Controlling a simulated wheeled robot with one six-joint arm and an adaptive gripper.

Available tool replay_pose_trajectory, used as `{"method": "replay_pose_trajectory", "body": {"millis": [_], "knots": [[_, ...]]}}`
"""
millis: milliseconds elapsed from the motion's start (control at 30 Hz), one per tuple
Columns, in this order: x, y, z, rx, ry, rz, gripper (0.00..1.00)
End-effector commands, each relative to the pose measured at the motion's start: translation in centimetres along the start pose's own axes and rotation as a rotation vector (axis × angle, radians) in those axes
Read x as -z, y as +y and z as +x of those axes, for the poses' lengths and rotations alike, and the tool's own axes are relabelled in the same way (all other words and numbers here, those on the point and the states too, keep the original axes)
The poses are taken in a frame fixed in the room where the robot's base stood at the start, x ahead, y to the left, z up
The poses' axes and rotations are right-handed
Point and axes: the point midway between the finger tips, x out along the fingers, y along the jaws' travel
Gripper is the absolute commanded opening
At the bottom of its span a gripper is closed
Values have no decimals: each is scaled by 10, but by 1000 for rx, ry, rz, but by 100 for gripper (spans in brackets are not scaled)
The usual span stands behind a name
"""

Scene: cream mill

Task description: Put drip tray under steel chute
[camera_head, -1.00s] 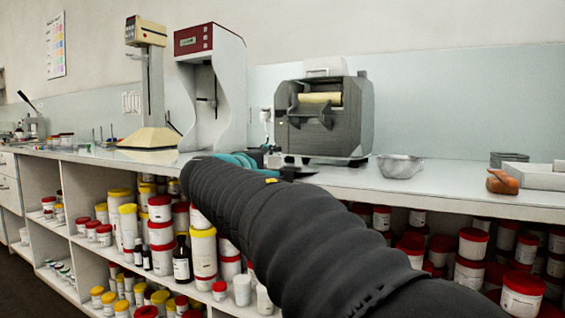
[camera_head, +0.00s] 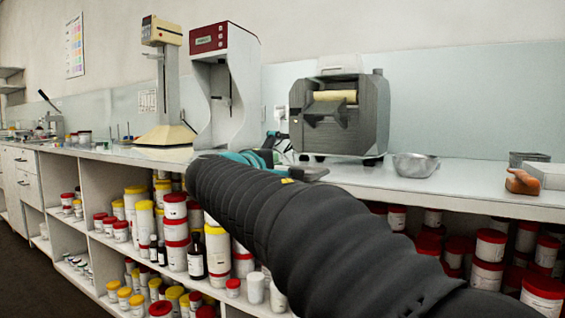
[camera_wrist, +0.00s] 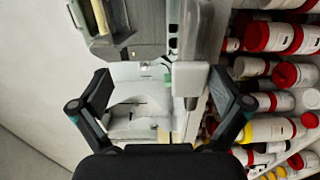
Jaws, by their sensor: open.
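The dark grey mill (camera_head: 376,115) stands on the counter with a pale roller (camera_head: 335,96). A dark sloping plate below the roller may be the steel chute (camera_head: 325,112). I cannot pick out the drip tray for sure; a white shallow box (camera_head: 546,174) lies at the far right of the counter. My gripper (camera_head: 270,160) is at the counter's front edge, left of and in front of the mill, partly hidden by my arm. In the wrist view my gripper (camera_wrist: 163,82) is open, with a small white block (camera_wrist: 189,78) showing between the fingers; I cannot tell its distance.
A metal bowl (camera_head: 415,166) stands right of the mill, with an orange-brown object (camera_head: 522,182) farther right. A white stand with a red head (camera_head: 225,80) and a column instrument (camera_head: 165,90) stand left. Many jars (camera_head: 203,245) fill the shelves below.

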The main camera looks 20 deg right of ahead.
Motion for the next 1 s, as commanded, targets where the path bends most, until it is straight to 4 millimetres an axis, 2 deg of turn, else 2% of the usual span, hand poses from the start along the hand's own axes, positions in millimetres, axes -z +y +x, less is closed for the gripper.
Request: {"method": "replay_pose_trajectory", "body": {"millis": [167,267,700,833,1000], "knots": [[0,0,-4,0,2,0,100],[1,0,-15,0,3,0,100],[1,0,-95,0,4,0,100],[1,0,-110,0,3,0,100],[0,0,-119,0,1,0,100]]}}
